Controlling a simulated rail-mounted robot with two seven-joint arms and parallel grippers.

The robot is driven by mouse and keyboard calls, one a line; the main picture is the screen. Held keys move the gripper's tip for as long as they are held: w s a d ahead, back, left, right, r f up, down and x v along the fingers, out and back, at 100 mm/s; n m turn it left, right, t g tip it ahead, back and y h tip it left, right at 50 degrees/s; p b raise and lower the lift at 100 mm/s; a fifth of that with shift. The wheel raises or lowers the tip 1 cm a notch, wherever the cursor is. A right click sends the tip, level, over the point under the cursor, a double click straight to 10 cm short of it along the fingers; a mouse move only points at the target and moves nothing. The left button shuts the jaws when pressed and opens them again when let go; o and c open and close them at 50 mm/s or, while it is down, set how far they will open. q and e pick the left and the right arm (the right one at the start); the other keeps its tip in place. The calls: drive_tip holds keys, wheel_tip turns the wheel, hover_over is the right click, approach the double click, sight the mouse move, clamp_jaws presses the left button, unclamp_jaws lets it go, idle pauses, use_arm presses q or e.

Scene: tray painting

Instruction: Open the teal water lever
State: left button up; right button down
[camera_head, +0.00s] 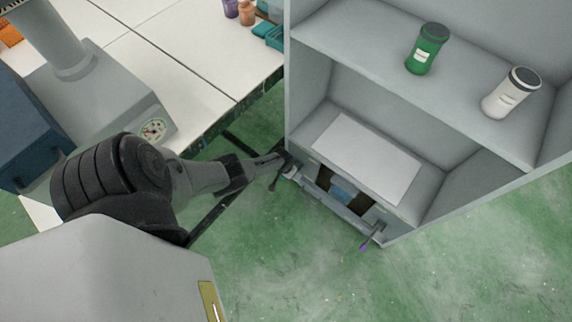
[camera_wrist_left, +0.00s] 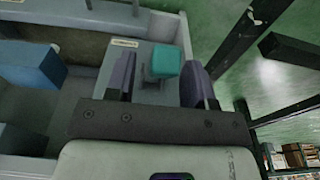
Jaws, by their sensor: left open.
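The teal lever's block-shaped end (camera_wrist_left: 164,62) shows in the left wrist view, beside the left end of the cabinet's low front unit (camera_wrist_left: 85,18). My left gripper (camera_wrist_left: 160,80) is open, with one finger on each side of the teal end in the picture. Gaps show on both sides, and I cannot tell whether it is fully between the fingertips. In the head view my left gripper (camera_head: 274,160) reaches the cabinet's lower left corner, and the teal end is not discernible there. My right gripper is not in view.
A purple-tipped lever (camera_head: 366,245) sticks out at the unit's right end. A blue block (camera_head: 341,192) sits inside the unit. The grey cabinet (camera_head: 300,85) holds a green jar (camera_head: 427,50) and a white jar (camera_head: 510,93). Dark frame bars (camera_wrist_left: 240,40) stand close to the gripper's right.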

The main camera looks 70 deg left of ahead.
use_arm(q)
drive_tip(key=r+p, duration=0.2)
drive_tip(key=r, duration=0.1)
drive_tip(key=r+p, duration=0.3)
drive_tip(key=s+r+p, duration=0.1)
drive_tip(key=r+p, duration=0.1)
drive_tip(key=r, duration=0.2)
drive_tip(key=shift+d, duration=0.25)
drive_tip(key=shift+s+r+p, duration=0.1)
drive_tip(key=shift+r+p, duration=0.7)
drive_tip(key=shift+r, duration=0.1)
